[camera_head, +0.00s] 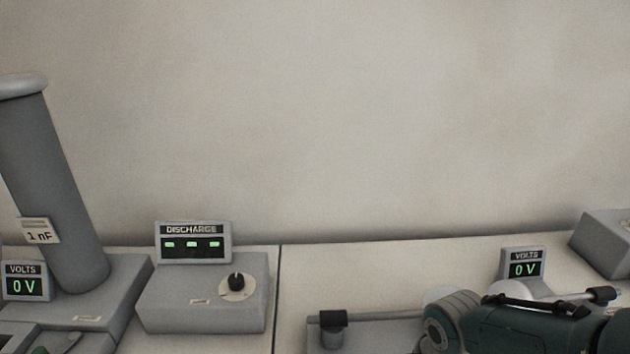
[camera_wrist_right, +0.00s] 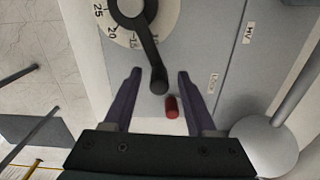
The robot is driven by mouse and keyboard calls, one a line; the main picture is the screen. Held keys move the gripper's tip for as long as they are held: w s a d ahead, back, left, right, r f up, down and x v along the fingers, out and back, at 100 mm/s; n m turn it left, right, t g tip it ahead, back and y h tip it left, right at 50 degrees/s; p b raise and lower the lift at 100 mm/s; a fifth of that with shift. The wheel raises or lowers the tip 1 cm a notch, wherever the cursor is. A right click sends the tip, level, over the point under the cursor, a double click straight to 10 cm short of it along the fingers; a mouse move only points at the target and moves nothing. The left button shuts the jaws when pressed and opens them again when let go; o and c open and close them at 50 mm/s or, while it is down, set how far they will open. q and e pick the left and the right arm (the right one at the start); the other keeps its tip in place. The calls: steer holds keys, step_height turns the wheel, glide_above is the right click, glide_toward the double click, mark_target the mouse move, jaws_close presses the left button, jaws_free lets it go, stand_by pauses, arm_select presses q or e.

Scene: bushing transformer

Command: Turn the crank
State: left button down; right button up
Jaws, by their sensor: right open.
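In the right wrist view, a black crank arm (camera_wrist_right: 143,42) sits on a round white dial marked 25, 20 and 15 (camera_wrist_right: 108,22). Its free end points down the picture, between the fingers of my right gripper (camera_wrist_right: 159,73). The gripper is open, one finger on each side of the crank end, with gaps showing on both sides. A small red cylinder (camera_wrist_right: 172,106) lies between the fingers, just beside the crank end; I cannot tell whether it is joined to the crank. In the head view my right arm covers this area. My left gripper is out of view.
A grey discharge box (camera_head: 205,295) with a black knob stands left of centre in the head view. A tall grey 1 nF column (camera_head: 55,180) is at far left. A volts display (camera_head: 524,266) reads 0 V behind my arm. A grey sphere (camera_wrist_right: 264,146) is close to the right finger.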

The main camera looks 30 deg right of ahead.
step_height(320, 180, up, 8)
steer(key=p, duration=0.6)
steer(key=shift+r, duration=0.15)
steer(key=shift+r+p, duration=0.45)
steer(key=shift+r, duration=0.35)
